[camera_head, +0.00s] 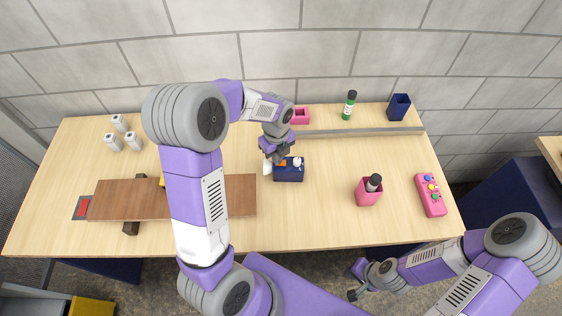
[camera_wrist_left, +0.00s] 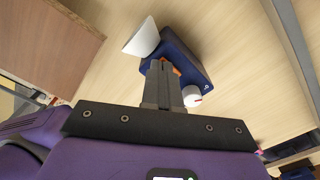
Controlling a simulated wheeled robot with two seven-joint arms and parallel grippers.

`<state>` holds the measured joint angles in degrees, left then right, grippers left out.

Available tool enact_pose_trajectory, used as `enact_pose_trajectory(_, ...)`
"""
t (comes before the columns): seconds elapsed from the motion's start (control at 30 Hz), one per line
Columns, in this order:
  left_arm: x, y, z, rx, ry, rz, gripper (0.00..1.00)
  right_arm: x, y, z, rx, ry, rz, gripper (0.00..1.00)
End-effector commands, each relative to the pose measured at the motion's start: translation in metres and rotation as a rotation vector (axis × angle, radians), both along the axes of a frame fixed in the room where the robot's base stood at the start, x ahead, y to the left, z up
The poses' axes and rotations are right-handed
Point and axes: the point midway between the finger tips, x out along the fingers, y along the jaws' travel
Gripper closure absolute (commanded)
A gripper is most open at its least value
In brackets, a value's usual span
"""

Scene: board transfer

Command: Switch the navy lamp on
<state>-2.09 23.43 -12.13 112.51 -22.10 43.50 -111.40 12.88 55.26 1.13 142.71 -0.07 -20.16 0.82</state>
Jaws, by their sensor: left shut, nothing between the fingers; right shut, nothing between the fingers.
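The navy lamp (camera_head: 290,176) is a small navy box on the table, with an orange switch (camera_head: 281,162), a white knob (camera_head: 297,162) and a white shade-like piece at its left side. My left gripper (camera_head: 276,158) is shut and empty, right at the lamp's top. In the left wrist view the fingertips of my left gripper (camera_wrist_left: 163,65) overlap the navy lamp (camera_wrist_left: 185,60) and cover most of the orange switch. Whether they touch it I cannot tell. I cannot tell whether the lamp is lit. My right gripper (camera_head: 356,281) is shut and empty, off the table's front edge.
A brown board (camera_head: 130,200) lies left of the lamp, partly behind my left arm. A grey rail (camera_head: 360,132) runs behind. A pink cup (camera_head: 367,193) with a dark-capped bottle and a pink button box (camera_head: 430,195) stand right. White cylinders (camera_head: 113,143) stand back left.

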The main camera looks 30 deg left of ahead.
Motion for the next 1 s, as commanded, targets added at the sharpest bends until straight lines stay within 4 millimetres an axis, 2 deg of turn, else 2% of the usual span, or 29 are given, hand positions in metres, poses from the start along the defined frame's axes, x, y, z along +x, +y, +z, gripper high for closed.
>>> enact_pose_trajectory(0.37, 0.000, 0.000, -0.001, 0.000, 0.001, 0.000, 1.00, 0.000, 0.000, 0.000, 0.000, 0.000, 0.000, 1.00)
enact_pose_trajectory(1.0, 0.000, 0.000, 0.050, 0.000, -0.001, 0.000, 1.00, 0.000, 0.000, 0.042, 0.000, 0.000, 0.000, 1.00)
